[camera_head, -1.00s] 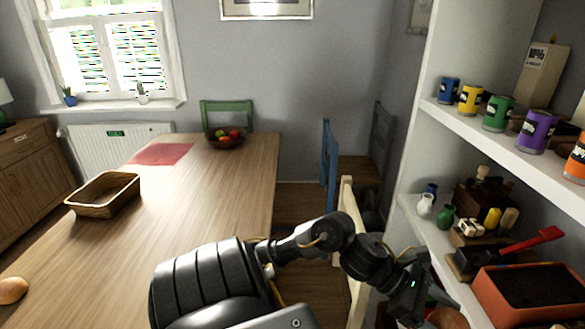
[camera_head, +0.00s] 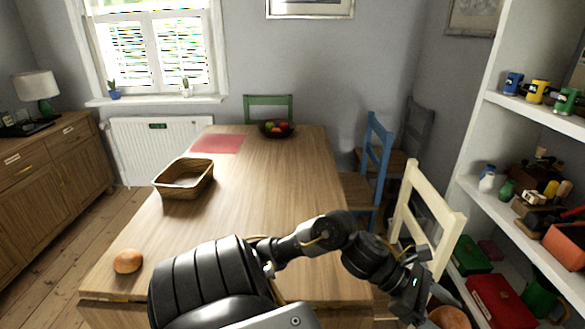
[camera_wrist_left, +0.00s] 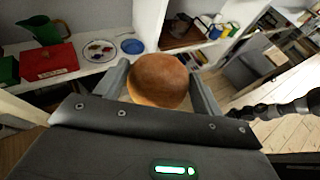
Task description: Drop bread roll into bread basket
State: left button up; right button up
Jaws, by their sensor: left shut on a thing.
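My left gripper (camera_head: 424,308) is at the lower right of the head view, in front of the cream chair. It is shut on a round brown bread roll (camera_head: 450,318), partly cut off by the frame's edge. In the left wrist view the same roll (camera_wrist_left: 158,80) sits between the two fingers of the gripper (camera_wrist_left: 162,90). The bread basket (camera_head: 184,181), a rectangular woven one, stands on the left part of the wooden table, well away from the gripper; no roll shows in it. A second bread roll (camera_head: 127,261) lies at the table's near left corner. My right gripper is not seen.
The wooden table (camera_head: 255,200) is mostly bare, with a fruit bowl (camera_head: 276,128) and a red mat (camera_head: 217,143) at its far end. A cream chair (camera_head: 430,205) and a blue chair (camera_head: 372,165) stand along its right side. A loaded white shelf (camera_head: 500,75) is at right.

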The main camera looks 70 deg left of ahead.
aim_at(184, 184)
jog(key=k, duration=1.5)
jog(key=u, duration=1.8)
jog(key=i, duration=1.7)
jog(key=z, duration=0.05)
